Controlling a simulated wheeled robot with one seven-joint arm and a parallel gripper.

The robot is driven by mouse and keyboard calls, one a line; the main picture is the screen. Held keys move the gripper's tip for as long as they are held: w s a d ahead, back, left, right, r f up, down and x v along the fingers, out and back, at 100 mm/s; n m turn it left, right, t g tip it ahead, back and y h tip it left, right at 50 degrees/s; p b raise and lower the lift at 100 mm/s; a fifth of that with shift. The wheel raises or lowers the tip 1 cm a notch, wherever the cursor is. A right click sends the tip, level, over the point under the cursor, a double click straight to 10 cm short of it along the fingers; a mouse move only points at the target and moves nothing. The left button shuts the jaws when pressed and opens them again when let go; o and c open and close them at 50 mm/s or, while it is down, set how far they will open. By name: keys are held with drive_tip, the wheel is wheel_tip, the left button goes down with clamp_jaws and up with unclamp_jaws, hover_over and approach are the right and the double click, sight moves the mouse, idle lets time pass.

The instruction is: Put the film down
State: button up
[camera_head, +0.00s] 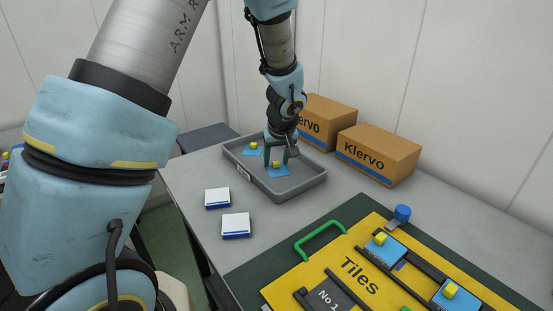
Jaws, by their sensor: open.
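A blue film (280,172) with a yellow knob (277,165) lies in the grey tray (310,187), near its middle. My gripper (276,160) is open right above it, its fingers on either side of the yellow knob. I cannot tell whether the fingers touch the knob. A second blue film (249,154) with a yellow knob lies in the tray, further back and left. The arm hides part of the tray's back area.
Two white-topped blue blocks (217,197) (236,224) sit on the grey table left of the tray. Cardboard boxes (378,154) stand behind and right. A yellow "Tiles" board (360,277) with a green handle (320,240) fills the front right.

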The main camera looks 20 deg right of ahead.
drive_tip(key=shift+r, duration=0.1)
drive_tip(key=shift+r+p, duration=0.6)
drive_tip(key=shift+p, duration=0.25)
drive_tip(key=d+b+v, duration=0.1)
drive_tip(key=b+v, duration=0.1)
drive_tip(key=v, duration=1)
drive_tip(key=s+a+f+g, duration=0.1)
drive_tip(key=s+a, duration=0.1)
drive_tip(key=a, duration=0.8)
drive_tip(key=s+a+f+g, duration=0.1)
drive_tip(key=s+a+f, duration=0.1)
drive_tip(key=a, duration=0.9)
drive_tip(key=s+a+f+g, duration=0.1)
drive_tip(key=s+a, duration=0.1)
drive_tip(key=a, duration=0.8)
drive_tip(key=shift+s+f, duration=0.2)
drive_tip(key=shift+f, duration=0.15)
